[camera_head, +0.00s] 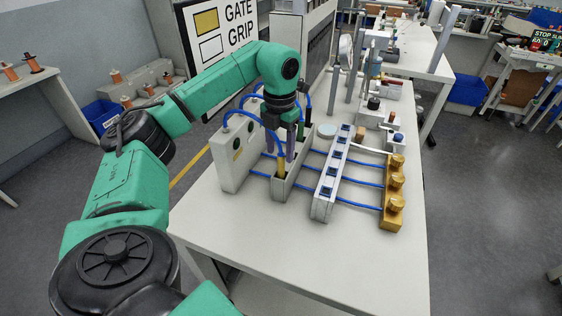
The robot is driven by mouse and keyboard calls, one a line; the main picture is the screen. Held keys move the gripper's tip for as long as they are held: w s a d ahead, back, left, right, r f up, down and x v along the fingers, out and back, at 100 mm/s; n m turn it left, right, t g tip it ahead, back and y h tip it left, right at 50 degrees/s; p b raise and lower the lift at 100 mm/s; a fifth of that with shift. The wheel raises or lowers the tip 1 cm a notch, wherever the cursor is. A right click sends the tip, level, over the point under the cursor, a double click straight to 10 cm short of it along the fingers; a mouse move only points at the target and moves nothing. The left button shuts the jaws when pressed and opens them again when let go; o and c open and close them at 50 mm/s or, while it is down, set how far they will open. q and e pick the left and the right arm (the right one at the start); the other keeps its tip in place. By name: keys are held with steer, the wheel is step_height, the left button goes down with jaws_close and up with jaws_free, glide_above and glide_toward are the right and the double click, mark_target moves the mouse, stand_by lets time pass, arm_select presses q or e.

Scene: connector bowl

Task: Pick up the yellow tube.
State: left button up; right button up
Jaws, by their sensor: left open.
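A yellow tube (281,169) stands upright in the narrow grey holder (293,183) on the white table. My left gripper (281,155) points down over the holder from above. Its dark fingers are open, with the tips close around the yellow tube's upper part. I cannot tell whether they touch it. The tube's lower end is hidden in the holder. A green tube (300,131) shows just behind and to the right of the fingers. My right gripper is not in view.
A grey box (233,160) with blue hoses stands left of the holder. To the right are a white block with dark square sockets (327,185) and a brass manifold (394,195), joined by blue tubes. The front of the white table (300,260) is clear.

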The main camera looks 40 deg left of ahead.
mark_target(281, 154)
arm_select(q)
steer(key=f, duration=0.2)
steer(key=shift+s+d+f+p, duration=0.1)
steer(key=shift+d+f+p, duration=0.1)
steer(key=shift+f+p, duration=0.2)
steer(key=shift+f, duration=0.35)
jaws_close()
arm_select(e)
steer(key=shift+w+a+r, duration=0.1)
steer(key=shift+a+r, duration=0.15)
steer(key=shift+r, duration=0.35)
arm_select(q)
steer(key=shift+r, duration=0.1)
steer(key=r, duration=0.4)
steer(key=r+b, duration=0.1)
steer(key=r, duration=0.3)
steer(key=shift+w+r, duration=0.2)
steer(key=shift+r, duration=0.05)
step_height(281, 154, up, 11)
steer(key=p, duration=0.7)
steer(key=shift+r, duration=0.2)
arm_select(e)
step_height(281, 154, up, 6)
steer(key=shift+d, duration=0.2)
